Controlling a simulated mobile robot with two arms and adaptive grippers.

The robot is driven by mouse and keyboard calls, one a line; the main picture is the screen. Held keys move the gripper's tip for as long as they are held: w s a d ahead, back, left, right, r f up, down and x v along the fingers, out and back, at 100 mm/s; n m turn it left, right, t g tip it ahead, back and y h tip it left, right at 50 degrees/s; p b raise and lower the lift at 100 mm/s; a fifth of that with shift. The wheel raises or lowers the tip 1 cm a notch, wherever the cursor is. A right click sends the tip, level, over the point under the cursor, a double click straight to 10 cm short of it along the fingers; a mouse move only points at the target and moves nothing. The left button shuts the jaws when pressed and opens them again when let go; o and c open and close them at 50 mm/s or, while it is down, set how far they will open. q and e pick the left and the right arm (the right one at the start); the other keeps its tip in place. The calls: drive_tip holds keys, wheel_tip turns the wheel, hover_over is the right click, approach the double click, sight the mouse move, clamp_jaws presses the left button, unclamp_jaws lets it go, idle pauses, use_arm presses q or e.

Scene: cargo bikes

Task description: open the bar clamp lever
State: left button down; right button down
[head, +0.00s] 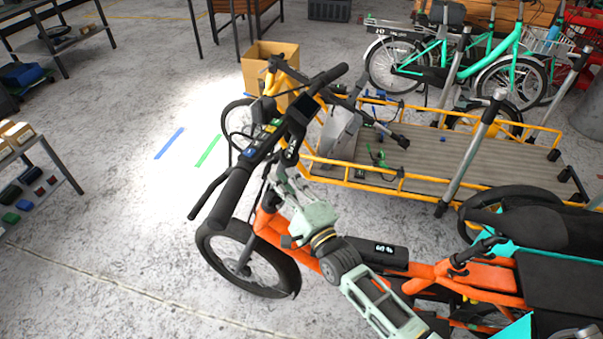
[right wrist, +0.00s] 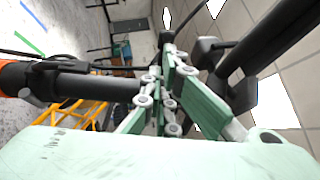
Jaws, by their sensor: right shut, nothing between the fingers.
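The orange cargo bike (head: 318,246) stands in front of me, its black handlebar (head: 232,198) running diagonally. Its black stem (head: 265,190) rises below the bar, and the stem also shows in the right wrist view (right wrist: 85,84). I cannot clearly pick out the bar clamp lever among the dark parts around the stem and bar. My right gripper (head: 284,174) is beside the stem, just under the handlebar. In the right wrist view its green fingers (right wrist: 168,52) are shut and empty, close to black bar parts. My left gripper is not in view.
A yellow cargo bike with a wooden deck (head: 455,162) stands right behind, its rail close to my right arm. A cardboard box (head: 272,70) and a turquoise bike (head: 440,52) are farther back. The floor at left is open, with blue (head: 169,143) and green (head: 207,151) tape.

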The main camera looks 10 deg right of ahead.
drive_tip(key=shift+a+r+m+h+p, duration=0.15)
drive_tip(key=shift+a+m+h+p, duration=0.1)
drive_tip(key=shift+a+m+h, duration=0.5)
drive_tip(key=shift+a+r+m+h+p, duration=0.2)
drive_tip(key=shift+a+m+h, duration=0.25)
drive_tip(key=shift+h, duration=0.5)
drive_tip(key=shift+a, duration=0.25)
